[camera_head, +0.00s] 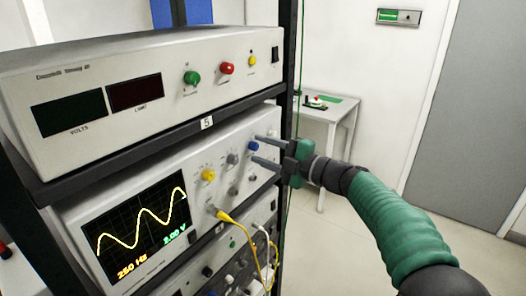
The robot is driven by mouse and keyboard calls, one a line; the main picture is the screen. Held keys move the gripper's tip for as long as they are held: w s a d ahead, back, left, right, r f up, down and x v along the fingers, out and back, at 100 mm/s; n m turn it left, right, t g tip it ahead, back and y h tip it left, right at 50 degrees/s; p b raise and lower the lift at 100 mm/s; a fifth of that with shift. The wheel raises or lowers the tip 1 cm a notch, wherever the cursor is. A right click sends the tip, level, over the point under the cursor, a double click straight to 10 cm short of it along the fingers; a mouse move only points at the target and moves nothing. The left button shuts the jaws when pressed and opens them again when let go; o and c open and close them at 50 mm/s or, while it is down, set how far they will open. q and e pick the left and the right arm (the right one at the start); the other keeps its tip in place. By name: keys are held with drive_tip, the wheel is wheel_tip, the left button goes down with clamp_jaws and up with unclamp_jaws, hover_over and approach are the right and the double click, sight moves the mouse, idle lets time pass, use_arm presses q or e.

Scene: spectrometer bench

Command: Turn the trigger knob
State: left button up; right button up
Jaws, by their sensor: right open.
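The oscilloscope (152,180) sits on the rack's middle shelf, its screen showing a yellow wave. Its panel has a yellow knob (208,175), a grey knob (232,158) and a blue knob (253,146). The labels are too small to read, so I cannot tell by text which is the trigger knob. My right gripper (257,149) is open, its fingers pointing left at the panel. In the picture the blue knob lies between its fingertips; I cannot tell whether they touch it. My left gripper is not in view.
A power supply (155,62) with green, red and yellow controls stands on the shelf above. A yellow cable (240,226) hangs from the oscilloscope's front. The dark rack post (287,60) stands just right of the panel. A small white table (335,112) stands behind, with open floor around it.

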drive_tip(key=b+v, duration=0.3)
drive_tip(key=v, duration=1.4)
drive_tip(key=shift+w, duration=0.1)
